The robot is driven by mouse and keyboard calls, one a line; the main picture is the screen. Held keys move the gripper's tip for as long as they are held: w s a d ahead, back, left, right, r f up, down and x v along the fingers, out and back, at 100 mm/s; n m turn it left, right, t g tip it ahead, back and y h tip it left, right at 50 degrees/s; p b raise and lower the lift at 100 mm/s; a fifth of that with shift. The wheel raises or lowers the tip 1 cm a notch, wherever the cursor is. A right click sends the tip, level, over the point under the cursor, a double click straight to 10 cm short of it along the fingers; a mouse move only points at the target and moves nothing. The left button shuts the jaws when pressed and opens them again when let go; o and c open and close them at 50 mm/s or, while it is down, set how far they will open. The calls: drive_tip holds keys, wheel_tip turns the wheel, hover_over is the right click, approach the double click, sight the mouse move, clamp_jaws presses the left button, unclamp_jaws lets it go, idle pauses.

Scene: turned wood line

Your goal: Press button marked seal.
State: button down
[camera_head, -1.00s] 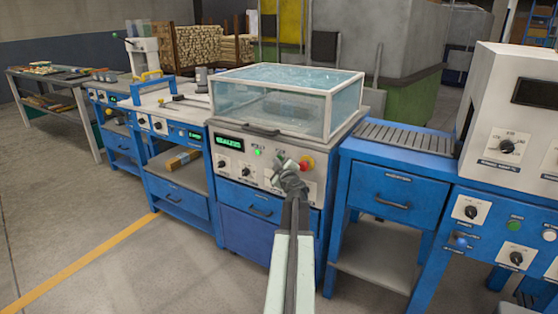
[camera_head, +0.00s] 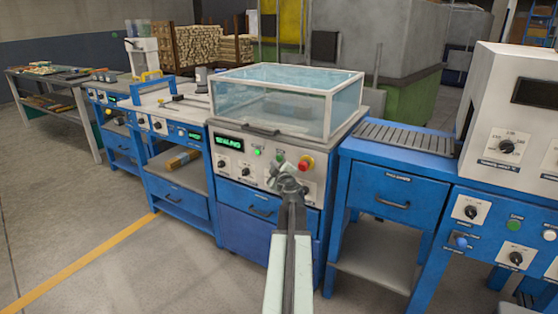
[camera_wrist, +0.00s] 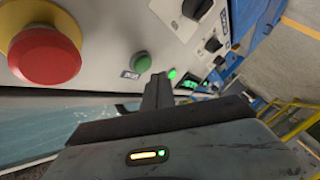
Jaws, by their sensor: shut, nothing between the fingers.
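The sealing machine (camera_head: 232,172) stands in the middle, with a clear-walled hood on top. Its green display (camera_head: 229,142) appears to read "SEALING". A green button (camera_head: 280,155) sits on its front panel, left of the red stop button (camera_head: 305,163). In the wrist view the green button (camera_wrist: 141,62) has a small dark label beside it, too small to read surely. My gripper (camera_head: 274,172) is shut and empty, just below the green button in the head view. In the wrist view my fingertips (camera_wrist: 158,82) are beside the button, apart from it.
The red stop button (camera_wrist: 45,55) on its yellow base is close by in the wrist view. A small lit green lamp (camera_head: 257,152) is left of the green button. A roller table (camera_head: 405,137) and a white-fronted machine (camera_head: 510,115) stand to the right. The floor in front is open.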

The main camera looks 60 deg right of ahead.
drive_tip(key=a, duration=0.4)
drive_tip(key=shift+a, duration=0.2)
idle(0.5)
